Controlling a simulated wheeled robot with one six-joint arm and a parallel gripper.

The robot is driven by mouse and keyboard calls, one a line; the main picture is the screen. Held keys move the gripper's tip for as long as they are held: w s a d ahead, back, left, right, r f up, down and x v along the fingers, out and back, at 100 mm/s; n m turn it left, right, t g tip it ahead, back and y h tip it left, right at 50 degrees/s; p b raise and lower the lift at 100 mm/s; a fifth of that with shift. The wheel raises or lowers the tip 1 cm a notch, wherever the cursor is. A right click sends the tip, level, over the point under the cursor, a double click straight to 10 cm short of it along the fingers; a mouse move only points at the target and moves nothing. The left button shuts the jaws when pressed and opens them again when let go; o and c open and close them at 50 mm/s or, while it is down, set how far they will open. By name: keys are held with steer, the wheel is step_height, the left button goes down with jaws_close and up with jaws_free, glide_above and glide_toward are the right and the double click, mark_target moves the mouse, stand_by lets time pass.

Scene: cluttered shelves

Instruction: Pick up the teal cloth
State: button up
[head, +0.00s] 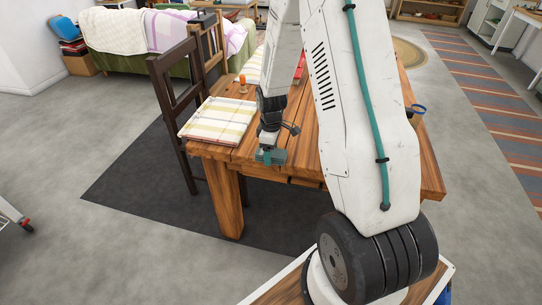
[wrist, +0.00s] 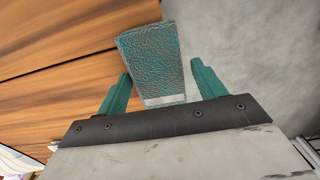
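The teal cloth (wrist: 152,55) shows in the wrist view as a worn, textured teal-grey block with a pale band at its near end. It lies at the edge of the wooden table, with grey floor to its right. My gripper (wrist: 160,68) is open, with one teal finger on either side of the cloth and a visible gap at each side. In the head view my gripper (head: 270,155) is low at the table's near edge. The cloth cannot be told apart from the teal fingers there.
The wooden table (head: 222,167) carries a folded plaid cloth (head: 217,120) left of my gripper and a small orange-topped item (head: 242,84) behind it. A dark chair (head: 175,95) stands at the table's left. A blue ring-shaped item (head: 418,108) is at the right edge.

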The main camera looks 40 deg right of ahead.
steer(key=c, duration=0.6)
steer(key=shift+c, duration=0.2)
steer(key=shift+r, duration=0.85)
steer(key=shift+s+r, duration=0.2)
steer(key=shift+r, duration=0.85)
steer(key=s+a, duration=0.2)
steer(key=s, duration=0.5)
steer(key=s+a+r, duration=0.1)
steer(key=s+a, duration=0.2)
steer(key=s, duration=0.4)
steer(key=shift+s+r, duration=0.15)
steer(key=shift+s, duration=0.25)
steer(key=shift+a, duration=0.1)
